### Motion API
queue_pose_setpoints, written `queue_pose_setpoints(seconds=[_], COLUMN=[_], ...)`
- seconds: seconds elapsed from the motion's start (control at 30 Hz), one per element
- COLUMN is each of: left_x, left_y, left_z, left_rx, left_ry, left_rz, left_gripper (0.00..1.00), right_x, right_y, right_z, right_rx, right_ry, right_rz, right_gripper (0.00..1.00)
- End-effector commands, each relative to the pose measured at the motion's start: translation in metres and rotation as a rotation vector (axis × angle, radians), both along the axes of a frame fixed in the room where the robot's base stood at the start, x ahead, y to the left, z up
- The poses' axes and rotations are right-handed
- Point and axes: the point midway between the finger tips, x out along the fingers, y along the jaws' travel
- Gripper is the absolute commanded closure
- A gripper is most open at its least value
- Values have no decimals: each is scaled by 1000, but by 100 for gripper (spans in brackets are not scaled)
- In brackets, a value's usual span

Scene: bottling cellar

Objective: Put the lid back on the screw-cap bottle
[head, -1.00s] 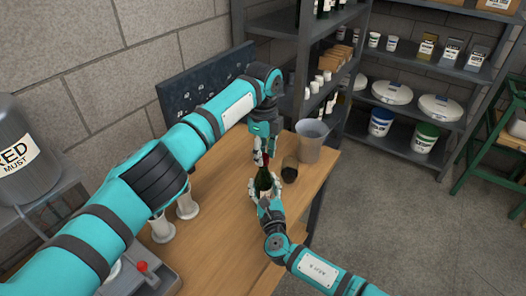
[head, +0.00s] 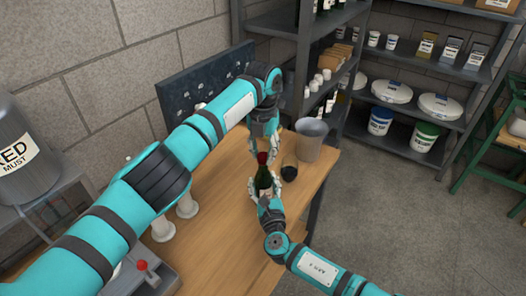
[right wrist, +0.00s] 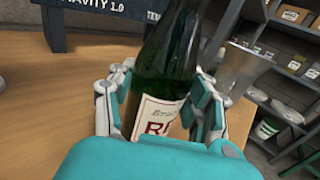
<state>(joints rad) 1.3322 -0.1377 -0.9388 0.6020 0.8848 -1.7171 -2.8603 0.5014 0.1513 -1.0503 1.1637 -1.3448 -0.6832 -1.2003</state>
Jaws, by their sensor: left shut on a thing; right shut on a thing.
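The dark green bottle (head: 263,180) stands about upright over the table's right part, with a label that shows in the right wrist view (right wrist: 157,117). The red lid (head: 262,158) is at the top of its neck; whether it is fully seated I cannot tell. My left gripper (head: 263,148) comes from above, its fingers on either side of the lid, shut on it. My right gripper (head: 266,190) is shut on the bottle's body from the front; its fingers flank the glass in the right wrist view (right wrist: 160,105). The bottle's top is outside that view.
A grey bucket (head: 309,140) and a dark cup (head: 289,168) stand close to the right of the bottle. White cylinders (head: 187,205) stand to the left on the wooden table (head: 225,215). A dark board (head: 190,92) is at the back.

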Motion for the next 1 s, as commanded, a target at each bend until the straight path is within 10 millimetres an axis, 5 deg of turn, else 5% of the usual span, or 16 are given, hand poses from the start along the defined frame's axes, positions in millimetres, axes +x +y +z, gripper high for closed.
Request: queue_pose_setpoints(seconds=[0.13,0.17,0.3,0.67,1.0], left_x=[0,0,0,0,0], left_y=[1,1,0,0,0], left_z=[0,0,0,5,44], left_rx=[1,1,1,0,1], left_ry=[-1,-1,-1,-1,-1], left_rz=[3,3,4,4,4], left_gripper=[80,66,48,47,47], right_x=[0,0,0,0,0], right_y=[0,0,0,0,0], right_z=[0,0,0,0,0], right_rx=[0,0,0,0,0], right_ry=[0,0,0,0,0], right_rz=[-1,-1,-1,0,0], right_gripper=[100,100,100,100,100])
